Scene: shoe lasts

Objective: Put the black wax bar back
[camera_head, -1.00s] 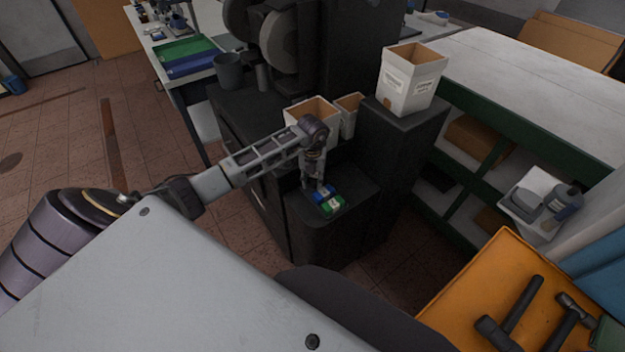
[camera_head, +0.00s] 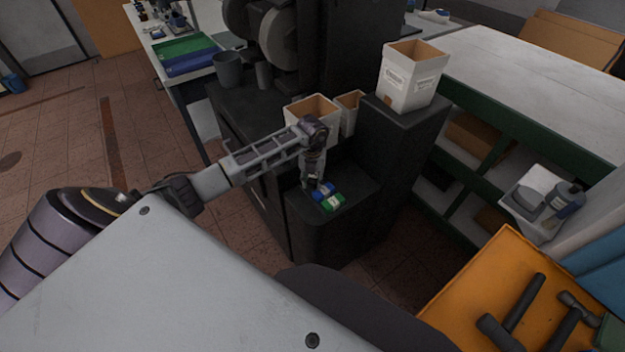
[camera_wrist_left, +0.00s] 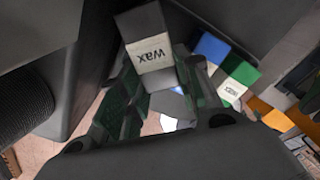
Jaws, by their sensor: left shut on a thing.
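The black wax bar (camera_wrist_left: 138,22), dark with a white "WAX" label, sits between the fingers of my left gripper (camera_wrist_left: 163,80) in the left wrist view. My left gripper (camera_head: 312,184) is shut on it, low over the black ledge of the machine in the head view. There the bar is small and hard to make out. A blue bar (camera_head: 321,188) and a green bar with a white label (camera_head: 332,203) lie side by side on the ledge, just right of the gripper. Whether the black bar touches the ledge is unclear. My right gripper is not in view.
The black ledge (camera_head: 345,222) has bare room at its front. White boxes (camera_head: 312,108) stand behind the gripper, and a taller white box (camera_head: 408,82) stands on the pedestal to the right. An orange tray (camera_head: 447,308) with hammers is at the lower right.

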